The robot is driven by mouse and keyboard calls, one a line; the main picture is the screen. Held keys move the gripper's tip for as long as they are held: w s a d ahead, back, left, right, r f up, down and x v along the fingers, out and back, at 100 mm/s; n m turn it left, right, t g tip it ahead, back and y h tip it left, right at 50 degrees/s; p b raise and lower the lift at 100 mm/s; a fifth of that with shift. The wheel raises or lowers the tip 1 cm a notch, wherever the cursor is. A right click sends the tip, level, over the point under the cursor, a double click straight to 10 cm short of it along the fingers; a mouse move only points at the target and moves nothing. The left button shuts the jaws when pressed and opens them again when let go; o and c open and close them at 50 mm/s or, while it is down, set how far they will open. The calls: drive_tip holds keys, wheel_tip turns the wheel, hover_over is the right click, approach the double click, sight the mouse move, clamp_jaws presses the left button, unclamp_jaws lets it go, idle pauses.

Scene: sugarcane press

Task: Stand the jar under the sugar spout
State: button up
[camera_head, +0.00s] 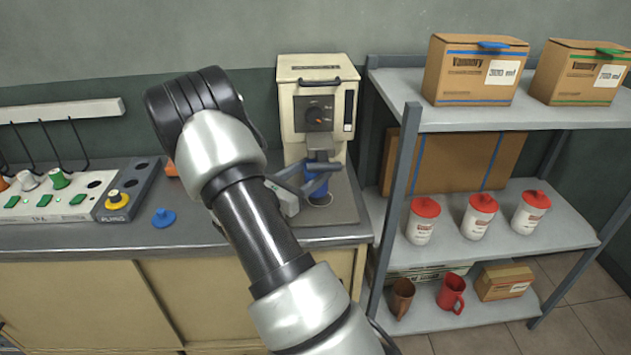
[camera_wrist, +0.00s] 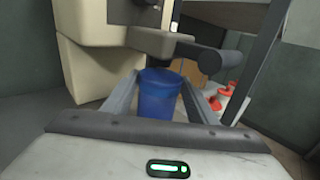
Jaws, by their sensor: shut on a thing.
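The blue jar (camera_head: 318,190) is upright between the fingers of my gripper (camera_head: 303,182), which is shut on it. In the wrist view the jar (camera_wrist: 157,97) stands between both fingers, with its open rim up. The cream machine (camera_head: 302,108) rises behind it. Its grey spout block (camera_wrist: 160,42) is just above and slightly behind the jar's rim. A pale ring shows on the machine's dark base plate (camera_head: 340,208) around the jar's foot. I cannot tell whether the jar touches the plate.
A dark round-ended handle (camera_wrist: 215,62) juts out right of the spout, close to the jar's rim. A shelf rack (camera_head: 490,120) stands right, with boxes, red-lidded tubs and mugs. A blue knobbed lid (camera_head: 163,217) lies on the counter at left, beside a switch panel (camera_head: 60,200).

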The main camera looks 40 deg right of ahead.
drive_tip(key=shift+x, duration=0.8)
drive_tip(key=shift+f+b, duration=0.45)
drive_tip(key=shift+f, duration=1.2)
drive_tip(key=shift+f, duration=0.1)
drive_tip(key=shift+f, duration=0.15)
drive_tip(key=o, duration=1.3)
drive_tip(key=shift+c, duration=0.2)
drive_tip(key=shift+r, duration=0.3)
drive_tip(key=p+v, duration=0.1)
drive_tip(key=v, duration=1.1)
drive_tip(key=shift+f, duration=0.15)
